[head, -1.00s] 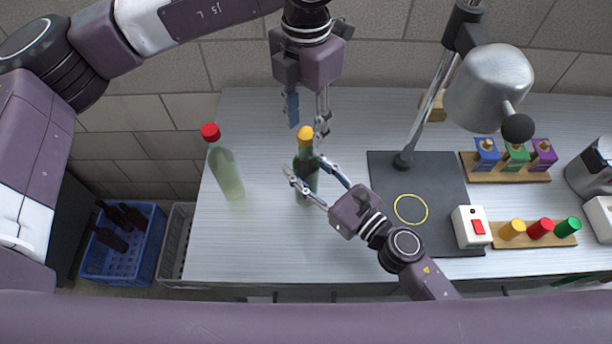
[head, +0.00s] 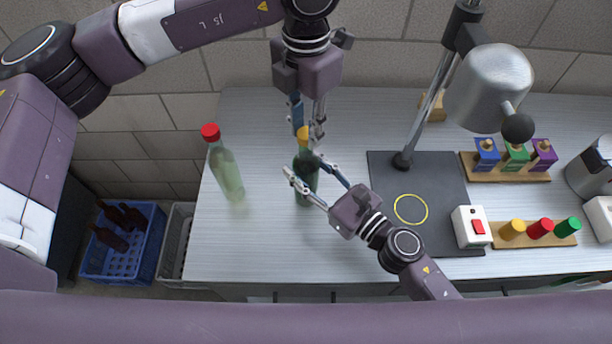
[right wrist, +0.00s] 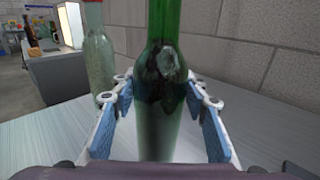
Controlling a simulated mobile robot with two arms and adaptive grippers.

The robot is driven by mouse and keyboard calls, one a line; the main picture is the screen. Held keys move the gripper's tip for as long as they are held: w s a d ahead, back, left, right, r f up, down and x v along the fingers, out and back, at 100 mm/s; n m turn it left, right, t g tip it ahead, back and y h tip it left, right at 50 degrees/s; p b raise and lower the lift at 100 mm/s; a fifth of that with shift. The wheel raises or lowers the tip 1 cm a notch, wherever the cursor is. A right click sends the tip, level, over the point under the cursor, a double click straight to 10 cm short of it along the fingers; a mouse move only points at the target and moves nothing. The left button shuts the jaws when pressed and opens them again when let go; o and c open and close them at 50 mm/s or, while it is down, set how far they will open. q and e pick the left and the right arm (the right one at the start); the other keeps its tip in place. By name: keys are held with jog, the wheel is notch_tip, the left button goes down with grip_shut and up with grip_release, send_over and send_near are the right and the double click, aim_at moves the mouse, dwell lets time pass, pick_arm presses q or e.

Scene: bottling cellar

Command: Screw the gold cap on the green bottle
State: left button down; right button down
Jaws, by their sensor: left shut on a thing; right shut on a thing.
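The green bottle (head: 306,178) stands upright on the bench, left of the black mat. The gold cap (head: 302,133) sits at the top of its neck; I cannot tell how far it is threaded. My left gripper (head: 306,132) points down from above and is shut on the gold cap. My right gripper (head: 306,185) comes from the lower right and is shut on the bottle's body. In the right wrist view the green bottle (right wrist: 165,85) stands between the blue finger pads; its top and cap are out of that view.
A clear pale-green bottle with a red cap (head: 227,172) stands to the left. On the right are the black mat (head: 440,185), a lamp (head: 487,85), a red-button box (head: 471,227) and a rack of coloured caps (head: 537,233). The front-left bench is clear.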

pick_arm(q)
jog(key=shift+m, duration=0.8)
jog(key=c, duration=1.5)
grip_release()
jog(key=shift+c, duration=0.2)
notch_tip(320, 180, up, 12)
pick_arm(e)
jog(key=c, duration=1.1)
grip_release()
